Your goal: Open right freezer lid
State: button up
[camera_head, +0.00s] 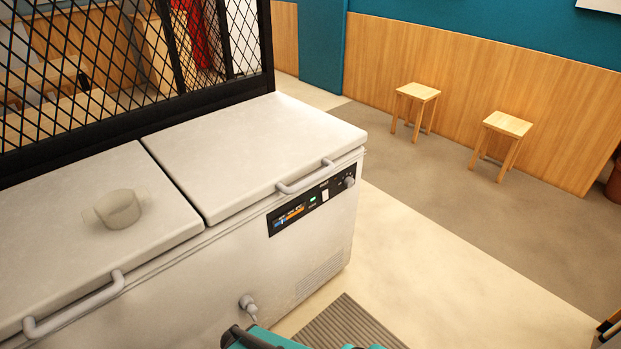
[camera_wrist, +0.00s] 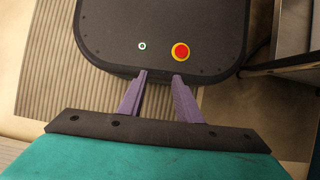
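The white chest freezer has two lids, and both lie shut. The right freezer lid (camera_head: 250,150) is flat and closed, with a light bar handle (camera_head: 305,178) along its front edge. The left lid (camera_head: 70,220) carries its own bar handle (camera_head: 75,303). In the wrist view my gripper (camera_wrist: 160,76) points down over my own base, with its two purple fingers apart and nothing between them. In the head view only a teal part of my arm shows at the bottom, below the freezer front, well away from the right handle.
A translucent cup (camera_head: 119,209) stands on the left lid. A black mesh partition (camera_head: 130,70) runs behind the freezer. A control panel (camera_head: 310,202) and a tap (camera_head: 248,305) are on its front. Two wooden stools (camera_head: 508,125) stand by the far wall. The floor right of the freezer is clear.

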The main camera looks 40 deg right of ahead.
jog(key=shift+a, duration=0.2)
jog(key=shift+o, duration=0.7)
jog(key=w+d+r+m+t+y+b, duration=0.2)
jog(key=w+r+m+y, duration=0.15)
jog(key=w, duration=0.35)
jog(key=w+d+r+m+t+y+b, duration=0.2)
jog(key=w+m+y, duration=0.15)
jog(key=w, duration=0.45)
jog(key=w+d+r+m+t+y+b, duration=0.1)
jog(key=w+d+r+m+t+b, duration=0.1)
jog(key=w+d+r+t, duration=0.4)
jog(key=w+d+r+m+t+y+b, duration=0.1)
jog(key=w+d+r+t+y, duration=0.2)
jog(key=d, duration=0.5)
jog(key=d+r+m+t+h+b, duration=0.2)
jog(key=d+r+t, duration=0.3)
jog(key=d+r, duration=1)
jog(key=s+d+r+t+h+b, duration=0.1)
jog(key=s+d+r+t, duration=0.2)
jog(key=s+d+r, duration=0.2)
jog(key=s+d+r+m+t+h+b, duration=0.1)
jog(key=s+d+r+t, duration=0.2)
jog(key=s+d+r, duration=0.3)
jog(key=d+r, duration=0.2)
jog(key=d, duration=0.3)
jog(key=shift+d+b, duration=0.3)
